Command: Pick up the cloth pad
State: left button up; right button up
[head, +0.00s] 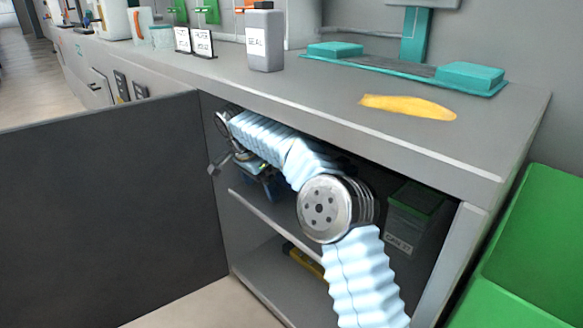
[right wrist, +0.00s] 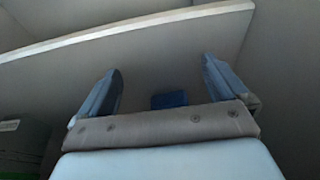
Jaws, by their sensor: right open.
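A small dark blue block, which looks like the cloth pad (right wrist: 169,99), shows in the right wrist view just beyond my palm, between the two finger lines. My right gripper (right wrist: 161,66) is open, with its blue-grey fingers wide apart and nothing held. I cannot tell how far the pad is from the fingers. In the head view my right arm reaches into the open grey cabinet (head: 475,245), above its middle shelf. The hand there is dark and partly hidden by the arm, and I cannot pick out the pad clearly. My left gripper is not in view.
The cabinet door (head: 100,210) stands open at the left. A green-topped box (head: 412,215) sits inside at the right. On the counter are a grey bottle (head: 265,42), a flat yellow patch (head: 408,107) and a teal stand (head: 385,75). A green bin (head: 535,250) stands at the right.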

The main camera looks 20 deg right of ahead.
aim_at(282, 175)
jog(key=w+d, duration=0.1)
jog(key=d, duration=0.3)
jog(key=w+d, duration=0.1)
jog(key=d, duration=0.1)
jog(key=shift+w, duration=0.35)
jog(key=shift+w+d, duration=0.2)
jog(key=shift+d, duration=0.45)
jog(key=d+p, duration=0.1)
jog(key=w+d+p, duration=0.1)
jog(key=d, duration=0.2)
jog(key=shift+w+r+p, duration=0.2)
jog(key=shift+r+p, duration=0.1)
jog(key=shift+p, duration=0.1)
jog(key=shift+b+x, duration=0.65)
jog(key=shift+x, duration=0.1)
jog(key=shift+f, duration=0.25)
jog(key=shift+r, duration=0.1)
jog(key=shift+c, duration=0.5)
jog(key=c, duration=1)
